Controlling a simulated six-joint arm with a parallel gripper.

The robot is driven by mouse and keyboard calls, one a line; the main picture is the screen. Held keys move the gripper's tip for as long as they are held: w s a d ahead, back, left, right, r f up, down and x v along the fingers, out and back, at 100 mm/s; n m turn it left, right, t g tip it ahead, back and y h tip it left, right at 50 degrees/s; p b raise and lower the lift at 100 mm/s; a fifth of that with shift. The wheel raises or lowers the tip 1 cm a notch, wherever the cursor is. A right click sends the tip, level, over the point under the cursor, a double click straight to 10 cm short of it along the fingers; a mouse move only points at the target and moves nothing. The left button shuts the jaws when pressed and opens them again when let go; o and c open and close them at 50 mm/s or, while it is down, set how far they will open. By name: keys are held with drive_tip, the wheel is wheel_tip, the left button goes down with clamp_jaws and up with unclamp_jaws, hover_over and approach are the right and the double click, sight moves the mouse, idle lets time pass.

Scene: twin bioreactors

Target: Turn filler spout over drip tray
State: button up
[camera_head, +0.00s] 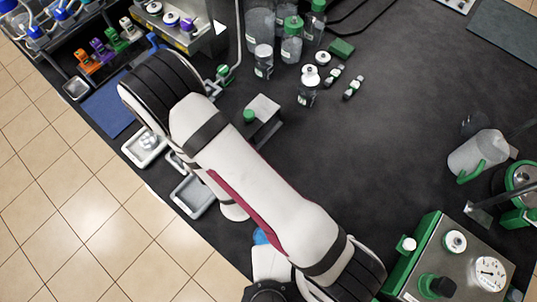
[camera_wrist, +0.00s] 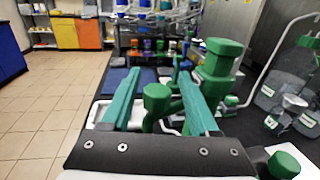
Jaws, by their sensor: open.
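In the wrist view a green spout with a round knob (camera_wrist: 157,97) and a curved pipe stands between the two teal fingers of my gripper (camera_wrist: 160,76). The fingers are apart, one on each side, and I cannot tell if either touches it. A taller green valve body (camera_wrist: 217,62) rises just right of the right finger. A white-rimmed tray (camera_wrist: 97,113) shows left of the left finger, partly hidden by it. In the head view two shallow trays lie at the bench's left edge, one pale (camera_head: 133,151) and one grey (camera_head: 187,207); which is the drip tray is unclear. My arm hides the gripper there.
A blue mat (camera_head: 110,106) lies beyond the trays. Bottles (camera_head: 291,42) stand at the back, with a small grey stand (camera_head: 264,110) right of my arm. A green-sided control box (camera_head: 450,262) is at the lower right. The middle of the dark bench is clear.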

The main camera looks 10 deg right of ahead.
drive_tip(key=w+d+n+g+y, duration=0.2)
drive_tip(key=d+n+g+y, duration=0.6)
drive_tip(key=d+n+g, duration=0.9)
drive_tip(key=s+d+r+n+g+h, duration=0.1)
drive_tip(key=s+d+r+g+h, duration=0.25)
drive_tip(key=s+r+h, duration=0.45)
drive_tip(key=s+d+r+n+t+h, duration=0.1)
drive_tip(key=s+n+t+h, duration=0.2)
drive_tip(key=s+h, duration=0.4)
drive_tip(key=s+n, duration=0.1)
drive_tip(key=s, duration=0.5)
drive_tip(key=shift+d+r+n+t, duration=0.15)
drive_tip(key=shift+d+n+t, duration=0.05)
drive_tip(key=shift+n+t, duration=0.2)
drive_tip(key=shift+w, duration=0.1)
drive_tip(key=shift+c, duration=0.3)
